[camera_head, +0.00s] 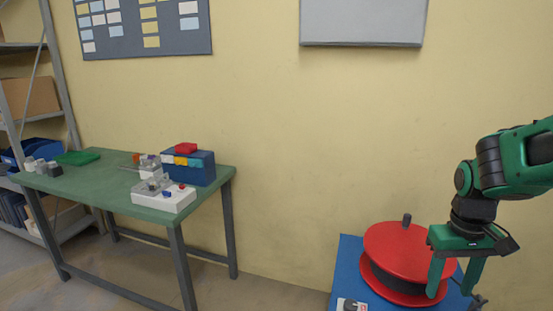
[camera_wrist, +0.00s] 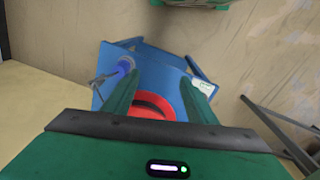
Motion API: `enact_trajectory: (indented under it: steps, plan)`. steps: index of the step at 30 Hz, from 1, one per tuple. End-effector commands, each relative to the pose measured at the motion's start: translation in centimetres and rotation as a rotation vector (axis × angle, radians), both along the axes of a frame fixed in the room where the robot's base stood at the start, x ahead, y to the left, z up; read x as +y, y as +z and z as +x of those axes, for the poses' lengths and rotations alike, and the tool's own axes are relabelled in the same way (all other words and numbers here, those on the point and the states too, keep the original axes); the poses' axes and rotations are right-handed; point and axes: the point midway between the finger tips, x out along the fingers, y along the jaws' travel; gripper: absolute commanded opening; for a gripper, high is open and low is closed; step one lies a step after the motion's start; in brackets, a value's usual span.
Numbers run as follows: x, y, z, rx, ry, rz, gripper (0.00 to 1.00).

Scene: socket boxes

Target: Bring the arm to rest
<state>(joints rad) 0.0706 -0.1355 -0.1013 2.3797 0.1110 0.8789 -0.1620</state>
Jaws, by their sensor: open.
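My gripper (camera_head: 453,279) is green with a dark wrist and points down at the right of the head view. I cannot tell from these views how far the fingertips are from the reel.
A green-topped table (camera_head: 105,182) stands at the left with a white socket box (camera_head: 165,198), a blue box (camera_head: 196,170), a green tray (camera_head: 78,157) and small parts. A shelf rack (camera_head: 45,62) is at the far left. Bare floor lies between table and blue stand.

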Motion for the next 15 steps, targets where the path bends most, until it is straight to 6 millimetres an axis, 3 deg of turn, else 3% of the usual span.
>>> enact_trajectory:
  steps: [3,9,15]
  plan:
    - [-1.7,1.5,-4.4,-0.01,-0.133,0.009,0.52]
    - [-3.0,2.5,-11.1,-0.015,-0.329,0.036,0.52]
    - [-3.1,2.5,-14.8,-0.016,-0.44,0.059,0.52]
